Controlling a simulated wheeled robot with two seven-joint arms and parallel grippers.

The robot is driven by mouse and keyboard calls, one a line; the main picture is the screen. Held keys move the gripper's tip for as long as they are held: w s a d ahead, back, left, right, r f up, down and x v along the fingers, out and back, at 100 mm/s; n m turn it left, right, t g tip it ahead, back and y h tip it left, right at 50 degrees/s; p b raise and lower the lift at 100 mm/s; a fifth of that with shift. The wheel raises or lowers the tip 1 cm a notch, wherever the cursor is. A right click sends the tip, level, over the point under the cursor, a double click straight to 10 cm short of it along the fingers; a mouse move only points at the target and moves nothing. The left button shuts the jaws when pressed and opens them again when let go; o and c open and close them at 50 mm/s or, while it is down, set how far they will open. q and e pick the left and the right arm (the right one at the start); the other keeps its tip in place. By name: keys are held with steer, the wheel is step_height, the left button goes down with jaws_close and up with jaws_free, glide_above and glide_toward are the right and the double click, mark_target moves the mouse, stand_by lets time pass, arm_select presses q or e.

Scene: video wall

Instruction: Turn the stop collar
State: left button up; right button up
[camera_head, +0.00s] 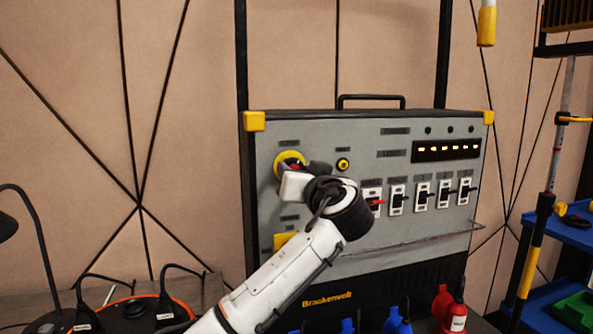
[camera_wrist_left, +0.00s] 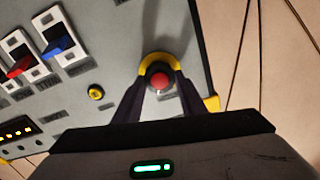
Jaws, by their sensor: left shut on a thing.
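The stop collar is a yellow ring (camera_head: 289,157) around a red button, at the upper left of the grey panel. In the head view my left gripper (camera_head: 288,176) covers much of it. In the left wrist view the yellow collar (camera_wrist_left: 162,58) arches above the red button (camera_wrist_left: 160,81). The two dark fingers of my left gripper (camera_wrist_left: 160,84) flank the button, their tips at the collar. The gripper is shut on the collar; the exact contact is partly hidden. My right gripper is in neither view.
A small yellow-ringed button (camera_head: 343,164) sits right of the collar. Several switches (camera_head: 397,198) line the panel's middle, with red, blue and dark levers. A lit display (camera_head: 446,149) is above them. A thin bar (camera_head: 425,240) runs across the panel's lower front.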

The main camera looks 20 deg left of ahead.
arm_select(q)
steer(key=m+p, duration=0.1)
steer(key=m, duration=0.1)
steer(key=shift+m, duration=0.4)
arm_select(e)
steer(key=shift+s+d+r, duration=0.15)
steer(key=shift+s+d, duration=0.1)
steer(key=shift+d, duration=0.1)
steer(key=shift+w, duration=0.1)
arm_select(q)
steer(key=o, duration=1.1)
steer(key=shift+c, duration=0.2)
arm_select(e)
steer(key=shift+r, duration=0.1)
